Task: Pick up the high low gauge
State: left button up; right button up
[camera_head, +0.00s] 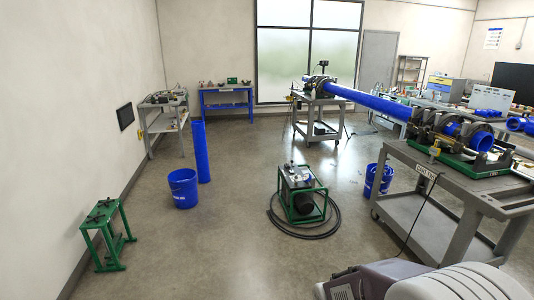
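I cannot make out a high low gauge for certain; small tools on the benches and carts are too small to tell apart. The grey cart (430,216) at the right carries a green-based pipe fusion machine (468,140) with blue pipe clamped in it. Part of my own arm shows at the bottom right, but no gripper fingers can be made out. My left gripper is not in view.
A green-framed power unit (302,195) with a coiled black hose stands on the floor mid-room. A blue bucket (183,188), an upright blue pipe (201,152) and a green stand (106,234) stand at the left. Another blue bucket (378,180) stands beside the cart.

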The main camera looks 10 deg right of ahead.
aim_at(435, 151)
jog(key=i+l+z, duration=0.25)
jog(key=i, duration=0.25)
jog(key=i+z, duration=0.25)
jog(key=i, duration=0.3)
jog(key=i+j+z, duration=0.2)
jog(key=i, duration=0.3)
jog(key=i+z, duration=0.25)
jog(key=i, duration=0.3)
jog(key=i+j+z, duration=0.25)
jog(key=i, duration=0.25)
jog(key=i+l+u, duration=0.15)
jog(key=i+l, duration=0.4)
jog(key=i, duration=0.3)
jog(key=i+l+u, duration=0.2)
jog(key=i+l, duration=0.5)
jog(key=i, duration=0.15)
jog(key=l+u, duration=0.1)
jog(key=l, duration=1.8)
jog(key=i, duration=0.1)
